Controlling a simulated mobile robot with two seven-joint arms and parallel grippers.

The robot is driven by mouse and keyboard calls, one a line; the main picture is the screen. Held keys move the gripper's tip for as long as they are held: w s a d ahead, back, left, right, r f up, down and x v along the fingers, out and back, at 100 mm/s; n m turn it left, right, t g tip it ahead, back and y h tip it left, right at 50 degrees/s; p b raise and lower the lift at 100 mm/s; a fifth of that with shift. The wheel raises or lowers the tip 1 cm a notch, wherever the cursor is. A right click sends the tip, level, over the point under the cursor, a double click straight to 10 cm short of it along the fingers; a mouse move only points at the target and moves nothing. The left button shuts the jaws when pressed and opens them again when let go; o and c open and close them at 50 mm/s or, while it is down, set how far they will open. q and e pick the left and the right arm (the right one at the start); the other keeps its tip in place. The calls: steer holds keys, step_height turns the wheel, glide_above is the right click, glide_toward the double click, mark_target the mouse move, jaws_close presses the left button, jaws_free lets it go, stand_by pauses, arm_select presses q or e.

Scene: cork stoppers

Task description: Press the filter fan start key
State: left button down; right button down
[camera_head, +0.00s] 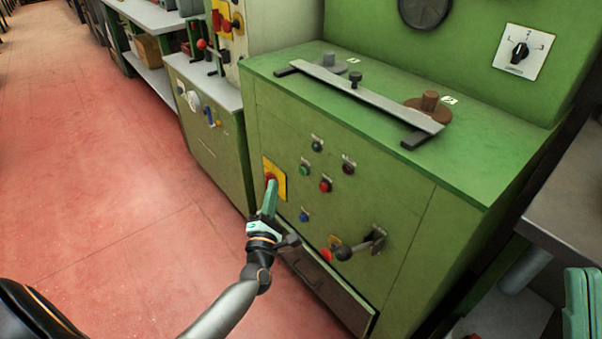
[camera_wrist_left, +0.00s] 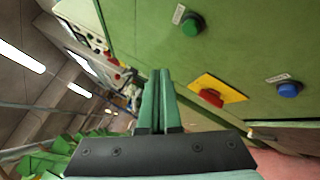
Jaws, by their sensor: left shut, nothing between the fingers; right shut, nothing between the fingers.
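The green machine's front panel (camera_head: 350,225) carries several small labelled buttons; I cannot read the labels. They include a bright green button (camera_head: 305,171), a dark green one (camera_head: 317,146), a red one (camera_head: 325,185), a dark red one (camera_head: 348,168) and a blue one (camera_head: 304,217). My left gripper (camera_head: 271,184) is shut and empty, its tips overlapping the yellow plate with a red knob (camera_head: 281,186). In the left wrist view its fingers (camera_wrist_left: 158,72) lie beside the green button (camera_wrist_left: 192,25) and blue button (camera_wrist_left: 289,89). My right gripper (camera_head: 582,272) is shut at the right edge.
A metal bar (camera_head: 365,95) lies on the machine top. The red floor (camera_head: 90,170) is clear at left.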

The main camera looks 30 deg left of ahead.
mark_target(302, 171)
arm_select(q)
steer(key=shift+w+d+b, duration=0.3)
steer(key=shift+w+d, duration=0.05)
steer(key=shift+w, duration=0.55)
steer(key=shift+w+d+b, duration=0.25)
steer(key=shift+w+d, duration=0.15)
steer(key=shift+w, duration=0.45)
steer(key=shift+w+d+b, duration=0.3)
steer(key=shift+w+d, duration=0.05)
steer(key=shift+w, duration=0.55)
steer(key=shift+w, duration=0.15)
steer(key=shift+w+d, duration=0.15)
steer(key=shift+w, duration=0.1)
steer(key=shift+w+d+b, duration=0.15)
steer(key=shift+w+b, duration=0.25)
steer(key=shift+b, duration=0.05)
stand_by(0.5)
steer(key=shift+s, duration=0.15)
steer(key=shift+s+a+p, duration=0.35)
steer(key=shift+s, duration=0.35)
